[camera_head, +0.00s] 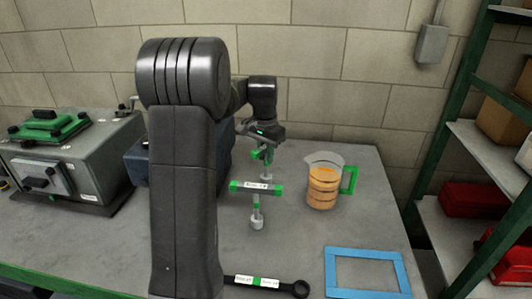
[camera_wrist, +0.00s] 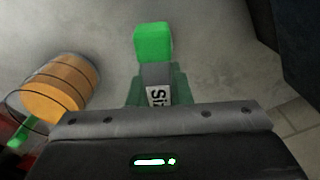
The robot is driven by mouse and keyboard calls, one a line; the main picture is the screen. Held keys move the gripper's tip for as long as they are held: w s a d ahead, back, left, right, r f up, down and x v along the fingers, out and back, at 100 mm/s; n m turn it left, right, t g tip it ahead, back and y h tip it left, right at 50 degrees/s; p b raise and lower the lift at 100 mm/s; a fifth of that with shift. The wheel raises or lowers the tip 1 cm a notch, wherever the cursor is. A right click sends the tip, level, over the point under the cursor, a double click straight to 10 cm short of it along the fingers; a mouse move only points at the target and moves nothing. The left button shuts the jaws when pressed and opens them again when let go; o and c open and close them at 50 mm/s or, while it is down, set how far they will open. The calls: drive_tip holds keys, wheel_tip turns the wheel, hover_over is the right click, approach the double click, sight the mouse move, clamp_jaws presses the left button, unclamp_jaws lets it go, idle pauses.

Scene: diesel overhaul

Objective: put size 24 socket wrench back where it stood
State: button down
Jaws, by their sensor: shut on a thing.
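My gripper (camera_head: 262,146) is shut on the handle of a T-shaped socket wrench (camera_head: 256,155). In the wrist view the held wrench (camera_wrist: 153,42) shows a green end and a white label cut off after "Si", so its size cannot be read. In the head view its stem hangs roughly upright, its lower part close behind another green-ended T-handled wrench (camera_head: 257,187). That one is upright with its crossbar running left to right; its label is too small to read. I cannot tell whether the held wrench touches the table (camera_head: 300,235).
A jug of orange liquid (camera_head: 323,182) with a green handle stands right of the wrenches. A blue frame (camera_head: 368,290) and a labelled ring-ended wrench (camera_head: 300,289) lie at the front. A grey machine (camera_head: 75,155) stands left; green-posted shelves (camera_head: 490,155) stand right.

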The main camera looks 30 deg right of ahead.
drive_tip(key=shift+f, duration=0.35)
drive_tip(key=c, duration=0.7)
unclamp_jaws()
